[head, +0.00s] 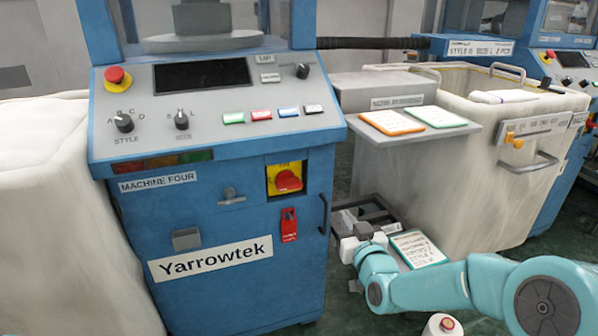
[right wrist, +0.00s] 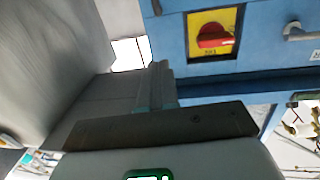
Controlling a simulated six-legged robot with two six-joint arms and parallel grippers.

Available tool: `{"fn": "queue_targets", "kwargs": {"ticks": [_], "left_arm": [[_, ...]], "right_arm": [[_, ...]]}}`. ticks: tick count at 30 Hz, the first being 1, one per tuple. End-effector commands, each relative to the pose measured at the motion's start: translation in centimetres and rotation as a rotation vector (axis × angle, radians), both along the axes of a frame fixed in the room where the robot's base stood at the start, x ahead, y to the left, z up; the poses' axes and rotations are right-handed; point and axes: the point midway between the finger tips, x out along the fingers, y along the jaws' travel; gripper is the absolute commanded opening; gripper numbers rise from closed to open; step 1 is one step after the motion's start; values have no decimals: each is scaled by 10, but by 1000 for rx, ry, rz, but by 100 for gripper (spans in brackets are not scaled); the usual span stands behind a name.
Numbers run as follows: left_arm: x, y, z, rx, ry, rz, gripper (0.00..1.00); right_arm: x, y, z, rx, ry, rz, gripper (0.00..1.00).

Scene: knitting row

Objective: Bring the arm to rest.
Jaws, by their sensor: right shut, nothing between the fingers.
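My right arm (head: 440,287), teal, comes in from the lower right in the head view and lies low in front of the cream bin. My right gripper (head: 357,241) is just right of the blue machine's lower front, apart from the red switch. In the right wrist view its fingers (right wrist: 158,72) are together with nothing between them. My left gripper is in neither view.
The blue machine (head: 215,215) marked Machine Four has a red rotary switch (head: 288,180) on yellow and a red tag (head: 289,225). A grey shelf (head: 413,135) holds two clipboards. A cream bin (head: 470,190) stands behind my arm. A lettered board (head: 418,248) lies beside my gripper.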

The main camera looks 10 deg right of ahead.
Motion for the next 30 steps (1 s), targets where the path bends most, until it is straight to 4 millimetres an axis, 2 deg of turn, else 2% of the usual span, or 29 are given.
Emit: {"fn": "queue_targets", "kwargs": {"ticks": [2,4,5,8,9,11,12,14,15,18,22,26,28,29,30], "left_arm": [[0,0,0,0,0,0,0],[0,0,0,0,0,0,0],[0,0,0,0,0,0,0],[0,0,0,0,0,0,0],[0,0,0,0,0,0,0],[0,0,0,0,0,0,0],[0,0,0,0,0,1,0],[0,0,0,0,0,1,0],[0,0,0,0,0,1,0],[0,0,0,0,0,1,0],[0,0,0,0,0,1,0],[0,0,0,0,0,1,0],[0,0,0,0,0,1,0],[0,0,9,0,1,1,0],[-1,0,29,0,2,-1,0]], "right_arm": [[0,-1,-13,2,23,-2,0],[-1,2,-42,7,76,4,0],[-4,5,-59,11,110,10,0],[-25,19,-131,35,275,36,0],[-39,26,-162,50,356,49,0],[-63,37,-205,81,484,67,0],[-82,45,-232,103,573,78,0],[-114,56,-268,137,704,94,0],[-136,63,-289,160,790,103,0],[-188,79,-327,213,978,120,0],[-252,96,-356,276,1196,127,0],[-311,108,-367,336,1396,123,0],[-342,113,-366,383,1518,100,0],[-344,113,-358,408,1541,79,0],[-341,113,-338,402,1530,83,0]]}}
